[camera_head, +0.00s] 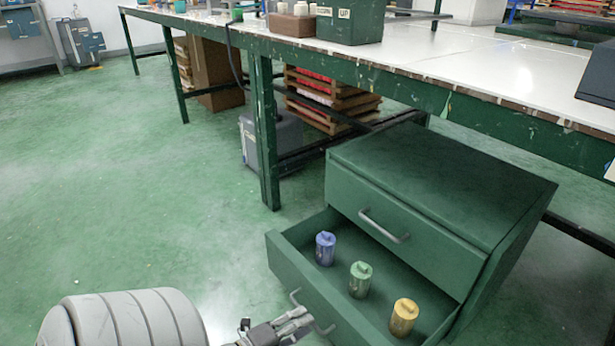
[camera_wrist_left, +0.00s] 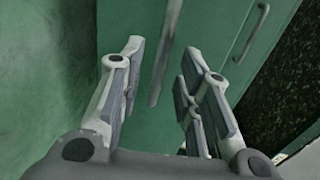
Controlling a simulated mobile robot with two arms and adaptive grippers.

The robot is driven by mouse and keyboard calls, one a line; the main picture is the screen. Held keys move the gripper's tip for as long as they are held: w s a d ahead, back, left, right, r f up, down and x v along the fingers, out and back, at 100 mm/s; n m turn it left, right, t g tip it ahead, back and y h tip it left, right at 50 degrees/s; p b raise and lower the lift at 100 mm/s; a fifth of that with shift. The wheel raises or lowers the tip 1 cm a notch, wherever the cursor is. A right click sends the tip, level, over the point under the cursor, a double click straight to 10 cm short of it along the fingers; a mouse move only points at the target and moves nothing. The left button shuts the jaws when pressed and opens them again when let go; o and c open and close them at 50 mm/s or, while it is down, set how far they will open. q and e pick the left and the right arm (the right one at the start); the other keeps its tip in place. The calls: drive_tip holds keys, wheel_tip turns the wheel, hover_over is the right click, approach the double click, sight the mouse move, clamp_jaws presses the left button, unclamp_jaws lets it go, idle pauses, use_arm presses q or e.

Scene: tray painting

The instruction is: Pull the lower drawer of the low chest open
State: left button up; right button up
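The low dark green chest (camera_head: 450,170) stands under the table's edge. Its lower drawer (camera_head: 305,285) is pulled well out, and three cylinders stand upright in it: blue (camera_head: 325,249), green (camera_head: 360,280) and yellow (camera_head: 403,318). The upper drawer (camera_head: 400,227) is shut. My left gripper (camera_head: 298,322) is at the lower drawer's front, by its grey handle (camera_head: 294,297). In the left wrist view the fingers (camera_wrist_left: 160,65) are apart, and the handle bar (camera_wrist_left: 166,50) shows in the gap between them; I cannot tell contact. My right gripper is out of view.
A long green table (camera_head: 470,75) with a white top overhangs the chest's back; its leg (camera_head: 266,135) stands to the chest's left. A grey box (camera_head: 270,140) and stacked trays (camera_head: 330,100) are beneath. Green floor (camera_head: 130,200) to the left is clear.

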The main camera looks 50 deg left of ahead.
use_arm(q)
drive_tip(key=v, duration=0.8)
drive_tip(key=shift+s, duration=0.4)
drive_tip(key=shift+r, duration=0.1)
